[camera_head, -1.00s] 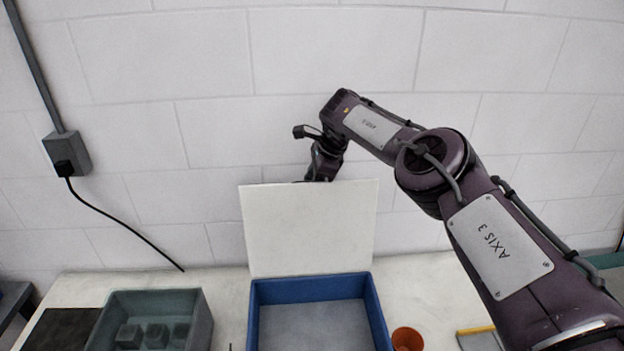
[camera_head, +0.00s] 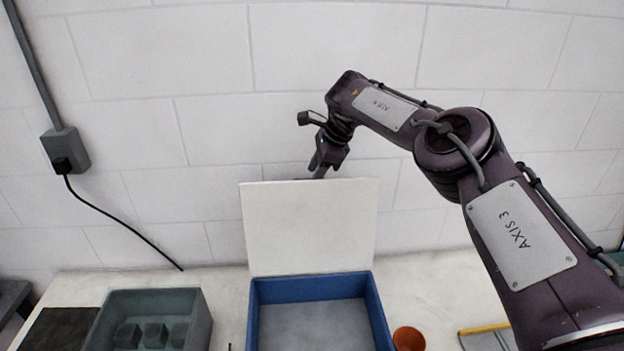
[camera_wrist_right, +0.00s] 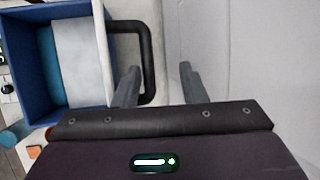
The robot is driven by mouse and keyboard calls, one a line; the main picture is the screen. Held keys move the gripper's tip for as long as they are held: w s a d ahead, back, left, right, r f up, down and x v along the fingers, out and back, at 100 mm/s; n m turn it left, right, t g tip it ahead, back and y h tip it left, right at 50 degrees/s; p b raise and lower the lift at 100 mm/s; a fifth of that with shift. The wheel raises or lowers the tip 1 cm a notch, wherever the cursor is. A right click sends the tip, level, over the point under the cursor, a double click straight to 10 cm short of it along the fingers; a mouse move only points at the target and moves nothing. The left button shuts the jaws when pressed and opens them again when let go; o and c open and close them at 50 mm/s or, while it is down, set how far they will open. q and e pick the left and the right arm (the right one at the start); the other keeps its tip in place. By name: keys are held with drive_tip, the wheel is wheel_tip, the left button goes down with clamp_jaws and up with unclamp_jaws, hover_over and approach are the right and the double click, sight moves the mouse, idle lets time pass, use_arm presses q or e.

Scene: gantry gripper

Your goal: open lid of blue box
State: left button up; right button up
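The blue box (camera_head: 378,318) stands on the table with its top open. Its white lid (camera_head: 308,228) stands about upright at the back edge, leaning slightly toward the wall. In the right wrist view the blue box (camera_wrist_right: 22,62) is at left, and a black U-shaped handle (camera_wrist_right: 147,60) shows beside the lid's edge. My right gripper (camera_head: 319,172) is just above and behind the lid's top edge. In the wrist view its fingers (camera_wrist_right: 159,82) are apart with nothing gripped; the left finger overlaps the handle, and depth is unclear. My left gripper is out of view.
A grey-green bin (camera_head: 204,322) with several small blocks is left of the box. A dark mat (camera_head: 55,330) lies further left. An orange cup (camera_head: 408,338) stands right of the box, near a yellow-edged item (camera_head: 484,330). A white wall (camera_head: 200,60) is close behind.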

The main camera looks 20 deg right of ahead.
drive_tip(key=b+v, duration=0.1)
drive_tip(key=v, duration=0.4)
drive_tip(key=shift+s+d+r, duration=0.15)
drive_tip(key=shift+r, duration=0.1)
